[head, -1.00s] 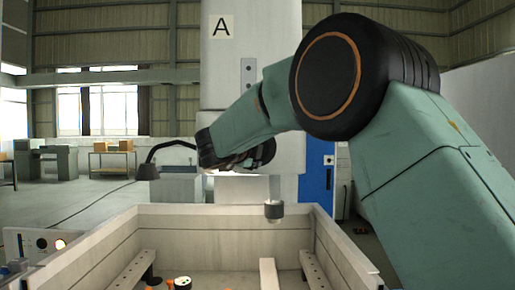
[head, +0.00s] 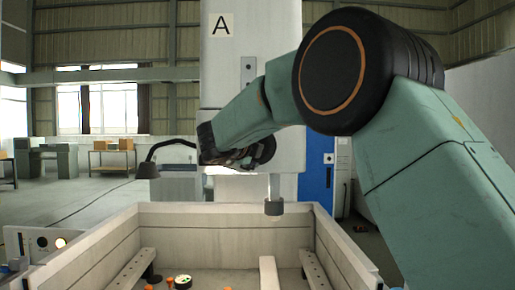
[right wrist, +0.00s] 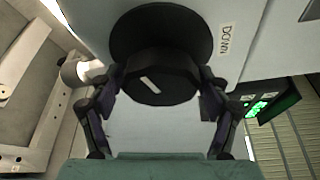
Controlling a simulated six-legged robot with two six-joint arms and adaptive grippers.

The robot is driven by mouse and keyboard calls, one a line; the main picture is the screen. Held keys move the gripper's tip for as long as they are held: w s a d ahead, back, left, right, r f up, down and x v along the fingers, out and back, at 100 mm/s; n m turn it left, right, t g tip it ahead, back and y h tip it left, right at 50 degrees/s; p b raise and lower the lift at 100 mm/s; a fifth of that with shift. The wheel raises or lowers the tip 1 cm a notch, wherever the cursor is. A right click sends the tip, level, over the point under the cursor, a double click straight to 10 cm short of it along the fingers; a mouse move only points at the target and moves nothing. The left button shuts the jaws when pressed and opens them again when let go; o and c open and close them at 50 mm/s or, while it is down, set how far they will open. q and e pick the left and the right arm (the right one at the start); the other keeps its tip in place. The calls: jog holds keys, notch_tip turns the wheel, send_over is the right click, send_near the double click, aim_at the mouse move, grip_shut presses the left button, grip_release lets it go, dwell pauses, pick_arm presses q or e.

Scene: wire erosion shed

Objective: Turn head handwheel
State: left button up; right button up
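The head handwheel is a dark round knob with a white index mark, in the middle of the right wrist view (right wrist: 160,80). A wider black disc sits behind it on the pale machine housing. My right gripper (right wrist: 160,84) has one finger on each side of the knob, and both fingertips appear to press its rim. My left gripper is in neither view.
A pale open-topped work tank (head: 200,222) with slotted rails stands in front, with small orange and dark parts inside. A nozzle (head: 274,208) hangs over it. A "DOWN" label (right wrist: 227,40) is beside the handwheel.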

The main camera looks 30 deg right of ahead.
jog(key=shift+o, duration=0.8)
jog(key=v, duration=1.2)
jog(key=x, duration=1.2)
